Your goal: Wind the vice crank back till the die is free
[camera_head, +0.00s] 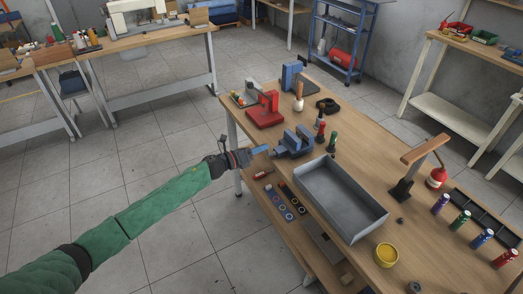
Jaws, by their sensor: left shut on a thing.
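A blue vice (294,143) is mounted on the wooden workbench, near the edge on the left. My left gripper (257,150) reaches in from the left at the vice's near-left side. It is shut on the vice crank, which is mostly hidden by the fingers. The die cannot be made out between the vice jaws at this size. My right gripper is not in view.
A grey metal tray (341,198) stands just in front of the vice. A red press (265,111) stands behind it. Open floor lies left of the bench.

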